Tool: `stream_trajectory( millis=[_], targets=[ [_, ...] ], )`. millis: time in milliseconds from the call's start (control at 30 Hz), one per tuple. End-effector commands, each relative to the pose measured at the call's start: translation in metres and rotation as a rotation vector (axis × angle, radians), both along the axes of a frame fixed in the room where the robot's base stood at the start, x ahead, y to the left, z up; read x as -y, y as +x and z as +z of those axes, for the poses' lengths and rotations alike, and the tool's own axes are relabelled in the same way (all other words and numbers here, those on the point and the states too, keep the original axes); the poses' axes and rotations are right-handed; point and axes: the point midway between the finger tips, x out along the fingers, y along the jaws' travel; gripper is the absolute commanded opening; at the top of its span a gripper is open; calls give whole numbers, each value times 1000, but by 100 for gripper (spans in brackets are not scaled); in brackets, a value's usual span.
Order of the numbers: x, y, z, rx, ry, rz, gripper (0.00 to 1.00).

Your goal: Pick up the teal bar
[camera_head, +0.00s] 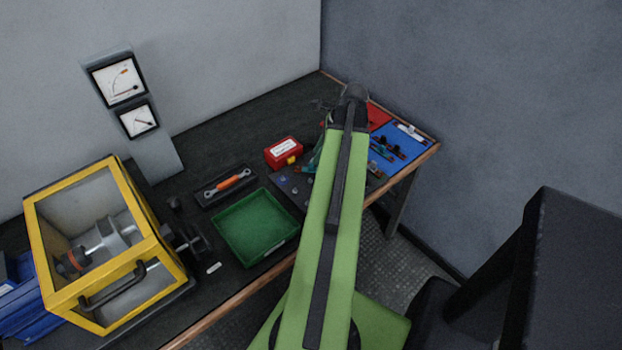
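A small teal-coloured piece (314,158) shows just left of my green arm, beside the red box. It is partly covered by the arm, and I cannot tell whether it is the teal bar. Small dark pieces with teal and red bits (384,150) lie on the blue mat right of the arm, too small to tell apart. My arm reaches up and away over the bench to a dark joint. My gripper is hidden behind the arm, so its state and distance from any bar do not show.
The dark bench has a wooden front edge. A green tray (256,228), a red box (284,152), an orange-handled tool (228,183) and a yellow-framed case (105,245) stand left of my arm. A blue mat (415,142) and a red area (377,117) lie right. Bare bench shows at the back.

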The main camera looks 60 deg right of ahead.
Motion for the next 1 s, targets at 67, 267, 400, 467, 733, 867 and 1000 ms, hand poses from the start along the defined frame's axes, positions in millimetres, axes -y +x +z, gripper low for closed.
stream_trajectory(
  millis=[67,267,400,467,733,867,1000],
  targets=[
    [-1,3,-9,0,0,0,35],
    [-2,4,-13,0,0,0,35],
    [-5,9,-36,0,0,1,35],
    [-6,12,-47,0,-1,2,35],
    [-9,19,-54,0,-1,2,35],
    [-9,19,-54,0,-1,2,28],
    [-9,19,-54,0,-1,2,9]
  ],
)
